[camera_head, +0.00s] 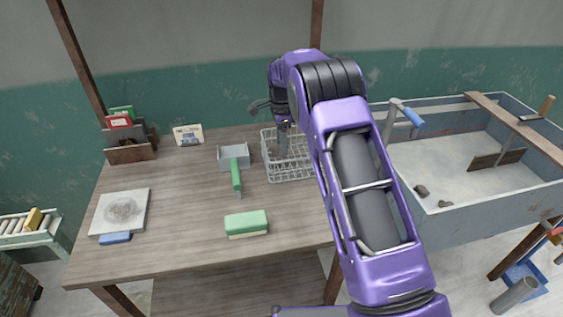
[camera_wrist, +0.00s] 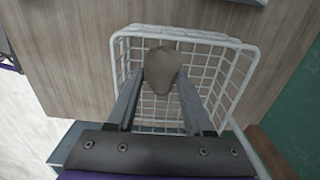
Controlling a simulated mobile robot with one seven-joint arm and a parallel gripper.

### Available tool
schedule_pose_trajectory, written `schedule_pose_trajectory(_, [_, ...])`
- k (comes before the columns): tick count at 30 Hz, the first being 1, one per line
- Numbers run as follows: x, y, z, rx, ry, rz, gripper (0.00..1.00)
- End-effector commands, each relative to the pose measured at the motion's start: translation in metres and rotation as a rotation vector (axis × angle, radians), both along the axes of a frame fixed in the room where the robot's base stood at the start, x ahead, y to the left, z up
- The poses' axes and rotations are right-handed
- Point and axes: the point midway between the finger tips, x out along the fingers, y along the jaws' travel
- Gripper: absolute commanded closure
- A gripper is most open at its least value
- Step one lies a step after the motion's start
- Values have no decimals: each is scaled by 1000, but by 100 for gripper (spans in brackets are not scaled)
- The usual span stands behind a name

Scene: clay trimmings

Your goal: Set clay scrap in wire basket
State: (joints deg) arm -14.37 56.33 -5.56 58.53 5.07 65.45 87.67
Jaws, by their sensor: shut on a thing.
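The wire basket (camera_head: 291,177) is a white open-topped grid basket on the wooden table, partly hidden by my arm in the head view. In the wrist view the wire basket (camera_wrist: 232,82) lies below my gripper. My gripper (camera_wrist: 162,80) is shut on a grey-brown clay scrap (camera_wrist: 163,66), its two fingers on either side of the lump. The scrap shows over the basket's interior; its exact height above the floor is hard to tell. In the head view my gripper (camera_head: 284,150) is at the basket, and the held scrap is not clearly visible there.
A grey tray (camera_head: 228,153) with a green-handled tool (camera_head: 236,176) stands left of the basket. A green sponge block (camera_head: 247,222) lies in front. A large trough (camera_head: 480,208) with dark scraps (camera_head: 421,191) stands at the right.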

Motion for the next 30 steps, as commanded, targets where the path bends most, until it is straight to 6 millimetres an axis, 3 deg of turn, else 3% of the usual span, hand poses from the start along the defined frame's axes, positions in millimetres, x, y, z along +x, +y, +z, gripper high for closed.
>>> schedule_pose_trajectory(3, [0,0,-18,0,1,-1,100])
schedule_pose_trajectory(10, [0,0,-34,0,0,-1,100])
schedule_pose_trajectory(16, [0,0,-63,0,1,-1,100])
schedule_pose_trajectory(28, [0,0,-71,0,-1,0,100])
schedule_pose_trajectory(29, [0,0,-69,0,-1,0,43])
schedule_pose_trajectory(30, [0,0,-69,0,-1,0,36])
